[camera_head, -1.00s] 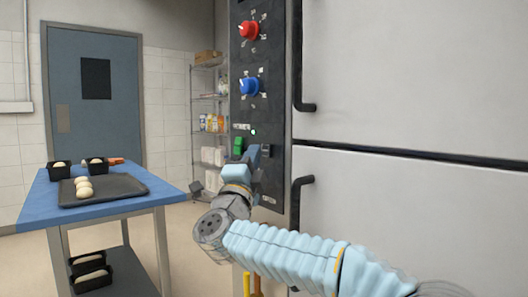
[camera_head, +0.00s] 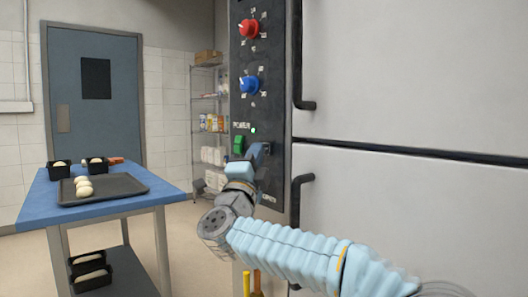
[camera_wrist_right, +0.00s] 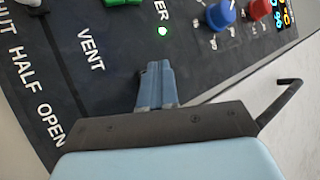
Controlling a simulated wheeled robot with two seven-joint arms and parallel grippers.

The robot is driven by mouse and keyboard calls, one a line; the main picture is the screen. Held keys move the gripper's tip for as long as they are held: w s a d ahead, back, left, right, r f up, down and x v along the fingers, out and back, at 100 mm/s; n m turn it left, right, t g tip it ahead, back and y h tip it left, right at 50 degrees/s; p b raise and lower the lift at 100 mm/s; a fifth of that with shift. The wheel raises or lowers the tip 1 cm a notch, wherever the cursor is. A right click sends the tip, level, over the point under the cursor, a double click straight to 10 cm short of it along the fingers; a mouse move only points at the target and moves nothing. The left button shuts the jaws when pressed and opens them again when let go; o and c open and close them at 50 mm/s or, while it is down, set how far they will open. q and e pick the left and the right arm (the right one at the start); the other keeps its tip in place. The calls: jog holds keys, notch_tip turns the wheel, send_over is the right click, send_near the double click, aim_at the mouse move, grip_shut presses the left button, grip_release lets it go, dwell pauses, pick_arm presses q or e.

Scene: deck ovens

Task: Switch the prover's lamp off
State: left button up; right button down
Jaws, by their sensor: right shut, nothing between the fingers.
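The prover's dark control panel (camera_head: 272,180) stands upright at the middle of the head view. A green rocker switch (camera_head: 238,145) sits on it under the POWER lettering, and a small green light (camera_head: 253,130) glows beside it. The rocker's edge (camera_wrist_right: 122,2) and the lit light (camera_wrist_right: 162,31) also show in the wrist view. My right gripper (camera_head: 259,150) is shut and empty, its fingertips close to the panel, right of the green rocker. In the wrist view its fingers (camera_wrist_right: 157,85) cover part of the panel. No lamp switch is clearly visible; contact cannot be told. My left gripper is not in view.
A red knob (camera_head: 249,29) and a blue knob (camera_head: 249,85) sit higher on the panel. Door handles (camera_head: 299,205) stick out to its right. A blue table (camera_head: 120,206) with a dark tray (camera_head: 125,184) stands at left.

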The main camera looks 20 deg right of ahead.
dwell(0.4)
jog(key=shift+s+a, duration=0.1)
jog(key=shift+a, duration=0.25)
jog(key=a, duration=0.2)
jog(key=s+a+b, duration=0.1)
jog(key=s+a, duration=0.1)
jog(key=a, duration=0.1)
jog(key=shift+a, duration=0.3)
dwell(2.4)
